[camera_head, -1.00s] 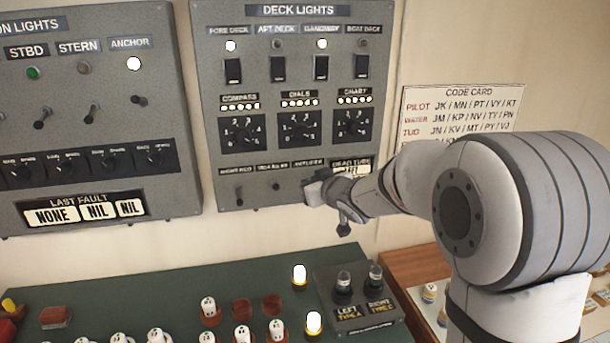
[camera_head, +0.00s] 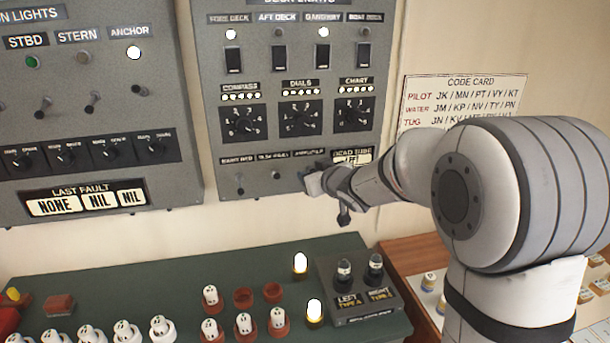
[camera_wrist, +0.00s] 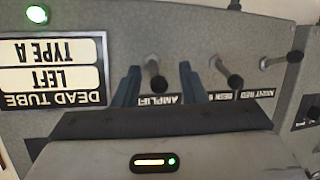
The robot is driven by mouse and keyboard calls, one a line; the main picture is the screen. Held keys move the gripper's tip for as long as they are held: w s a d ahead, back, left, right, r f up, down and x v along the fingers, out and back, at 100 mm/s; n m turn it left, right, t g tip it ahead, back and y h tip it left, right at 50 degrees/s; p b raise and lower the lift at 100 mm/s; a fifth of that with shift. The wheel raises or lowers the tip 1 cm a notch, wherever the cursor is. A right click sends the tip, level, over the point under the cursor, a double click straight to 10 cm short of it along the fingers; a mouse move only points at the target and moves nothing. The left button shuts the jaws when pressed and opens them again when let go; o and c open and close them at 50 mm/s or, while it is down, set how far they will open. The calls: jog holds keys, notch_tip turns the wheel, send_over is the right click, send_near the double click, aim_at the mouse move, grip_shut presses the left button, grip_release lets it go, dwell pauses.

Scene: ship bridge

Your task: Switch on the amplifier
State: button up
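The amplifier switch (camera_wrist: 155,74) is a small metal toggle on the grey panel, beside the upside-down AMPLIFIER label (camera_wrist: 160,100) in the wrist view. My gripper (camera_wrist: 158,75) is open, with one blue finger on each side of this toggle and visible gaps between. In the head view my gripper (camera_head: 314,183) is at the panel's lower right, below the AMPLIFIER label (camera_head: 309,153), and hides the toggle there. I cannot tell clearly which way the lever points.
Two neighbouring toggles (camera_wrist: 228,74) (camera_wrist: 280,60) stand to the right in the wrist view. A DEAD TUBE plate (camera_wrist: 52,72) and a lit green lamp (camera_wrist: 37,14) are at left. Below the panel is a green desk (camera_head: 200,270) with bulbs and a LEFT/RIGHT tube box (camera_head: 360,285).

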jog(key=v, duration=0.7)
jog(key=shift+s+d, duration=0.2)
jog(key=shift+s, duration=0.15)
jog(key=shift+r, duration=0.15)
jog(key=s+d+f+m+g+h+b, duration=0.1)
jog(key=s+d+f+m+h, duration=0.2)
jog(key=s+d, duration=0.35)
jog(key=s+d+f+m+g+h+b, duration=0.1)
jog(key=s+d+m+g+h, duration=0.1)
jog(key=s+d+h, duration=0.4)
jog(key=s+f+m+g+y, duration=0.1)
jog(key=s+f+g, duration=0.2)
jog(key=s, duration=0.5)
jog(key=s+f+m+g+y, duration=0.1)
jog(key=s+f+g, duration=0.2)
jog(key=s, duration=0.6)
jog(key=shift+d+f+b, duration=0.25)
jog(key=shift+d+b, duration=0.2)
